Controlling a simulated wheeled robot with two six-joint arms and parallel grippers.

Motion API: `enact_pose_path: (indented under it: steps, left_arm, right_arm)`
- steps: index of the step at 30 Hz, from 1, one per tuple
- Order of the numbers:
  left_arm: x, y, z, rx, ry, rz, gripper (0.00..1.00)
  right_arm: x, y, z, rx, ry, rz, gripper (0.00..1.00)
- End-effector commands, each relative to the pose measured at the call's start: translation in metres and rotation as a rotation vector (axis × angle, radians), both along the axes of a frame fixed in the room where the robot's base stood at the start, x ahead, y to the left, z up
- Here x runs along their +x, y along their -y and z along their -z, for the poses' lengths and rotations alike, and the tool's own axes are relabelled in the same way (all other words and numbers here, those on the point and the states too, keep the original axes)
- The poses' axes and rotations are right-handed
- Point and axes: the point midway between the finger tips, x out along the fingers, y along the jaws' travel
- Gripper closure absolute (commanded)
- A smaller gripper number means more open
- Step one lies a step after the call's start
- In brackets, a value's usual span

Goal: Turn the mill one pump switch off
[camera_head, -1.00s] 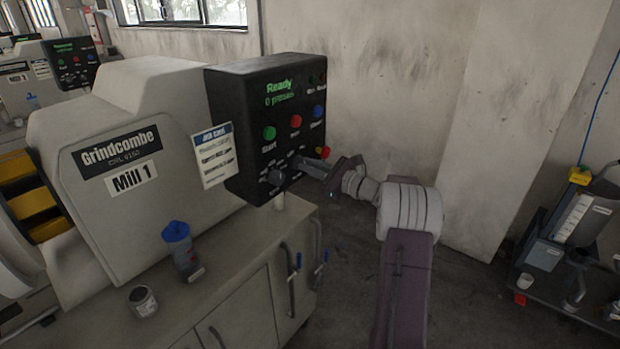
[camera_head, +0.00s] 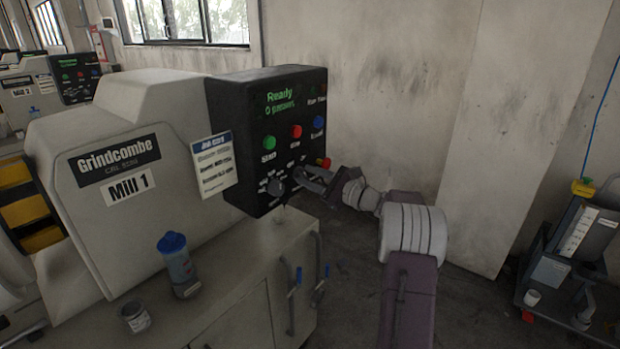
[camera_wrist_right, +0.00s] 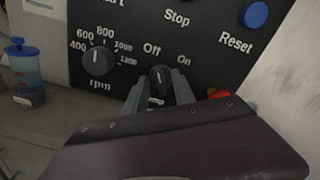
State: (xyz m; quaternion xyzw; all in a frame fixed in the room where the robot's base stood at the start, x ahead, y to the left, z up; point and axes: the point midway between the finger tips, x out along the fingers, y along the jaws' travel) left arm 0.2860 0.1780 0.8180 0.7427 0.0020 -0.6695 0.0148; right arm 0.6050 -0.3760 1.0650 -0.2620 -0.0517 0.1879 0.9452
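The black control panel (camera_head: 268,115) of Mill 1 reads "Ready". In the right wrist view the pump switch (camera_wrist_right: 160,78) is a dark rotary knob between the labels "Off" and "On". The lettering below it is partly covered, and its pointer seems close to upright. My right gripper (camera_wrist_right: 160,92) has one finger on each side of this knob, open, with narrow gaps showing. In the head view my right gripper (camera_head: 300,180) is at the panel's lower front and the switch is hard to make out. My left gripper is not in view.
The rpm dial (camera_wrist_right: 98,58) is left of the switch. A red button (camera_wrist_right: 217,93) is close to the right finger. A blue-capped bottle (camera_head: 178,264) and a small tin (camera_head: 134,317) stand on the cabinet top. A cart (camera_head: 575,262) stands far right.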

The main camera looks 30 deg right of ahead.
Motion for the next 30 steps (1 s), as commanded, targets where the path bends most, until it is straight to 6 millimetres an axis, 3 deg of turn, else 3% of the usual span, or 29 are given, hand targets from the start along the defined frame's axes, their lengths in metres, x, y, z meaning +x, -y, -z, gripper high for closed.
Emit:
enact_pose_path:
  steps: [10,21,30]
  left_arm:
    - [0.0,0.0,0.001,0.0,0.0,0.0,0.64]
    - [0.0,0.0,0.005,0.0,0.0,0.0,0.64]
    - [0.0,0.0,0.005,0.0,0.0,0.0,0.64]
  right_arm:
    - [-0.005,0.003,0.0,0.002,0.0,0.001,0.67]
    - [-0.073,0.031,0.0,0.0,0.001,0.003,0.67]
    - [-0.084,0.035,0.0,0.001,-0.001,-0.001,0.67]
